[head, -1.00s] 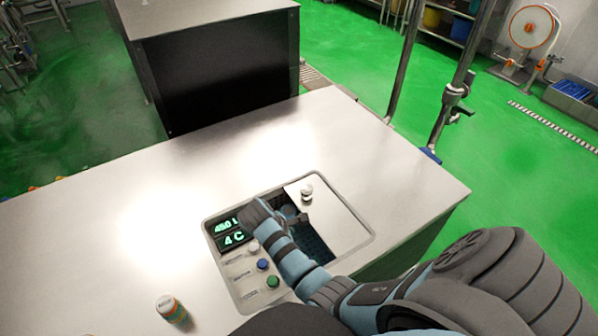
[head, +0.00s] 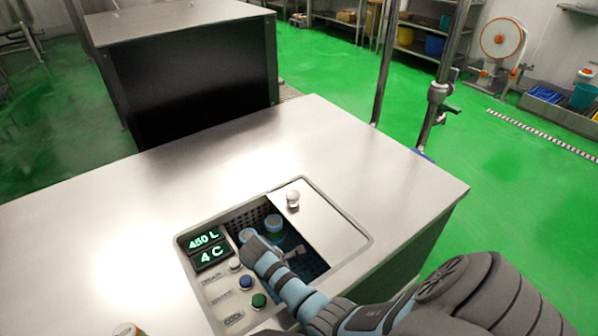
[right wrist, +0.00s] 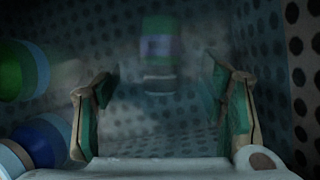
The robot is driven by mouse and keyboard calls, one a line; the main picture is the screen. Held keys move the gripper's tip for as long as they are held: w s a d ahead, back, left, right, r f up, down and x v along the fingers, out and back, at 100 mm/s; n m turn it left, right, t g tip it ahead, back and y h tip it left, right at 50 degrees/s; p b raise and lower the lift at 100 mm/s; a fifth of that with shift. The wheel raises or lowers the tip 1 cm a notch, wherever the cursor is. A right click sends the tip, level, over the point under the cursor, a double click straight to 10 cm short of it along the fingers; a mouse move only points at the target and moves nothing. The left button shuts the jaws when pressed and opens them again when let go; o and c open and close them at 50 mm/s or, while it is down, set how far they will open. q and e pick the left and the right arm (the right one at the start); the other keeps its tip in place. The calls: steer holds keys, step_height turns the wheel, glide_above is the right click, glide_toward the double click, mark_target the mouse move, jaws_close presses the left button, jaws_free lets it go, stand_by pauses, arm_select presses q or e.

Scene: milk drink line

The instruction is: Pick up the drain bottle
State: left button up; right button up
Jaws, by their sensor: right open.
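A small bottle with a green and purple band (right wrist: 160,48) appears blurred and dim between the finger pads in the right wrist view, inside a perforated well. Which bottle is the drain bottle I cannot read. My right gripper (right wrist: 160,85) is open, with a finger on each side of that bottle and a visible gap. In the head view my right wrist reaches into the well's opening, and its fingertips are hard to make out. More bottles, one green (right wrist: 20,70) and one blue (right wrist: 42,140), lie left of the fingers.
A steel lid with a knob (head: 325,240) covers the right part of the well. A panel reading 450 L and 4 C (head: 206,248) with several buttons lies to its left. The steel counter (head: 130,220) is otherwise clear.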

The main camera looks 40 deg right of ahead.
steer(key=b+x, duration=0.3)
steer(key=x, duration=0.2)
steer(key=shift+f, duration=0.3)
steer(key=shift+c, duration=0.7)
steer(key=shift+r, duration=0.1)
steer(key=c, duration=1)
steer(key=shift+c, duration=1.4)
arm_select(q)
steer(key=f, duration=0.2)
steer(key=a+f, duration=0.1)
steer(key=shift+w+f, duration=0.2)
steer(key=shift+w, duration=0.15)
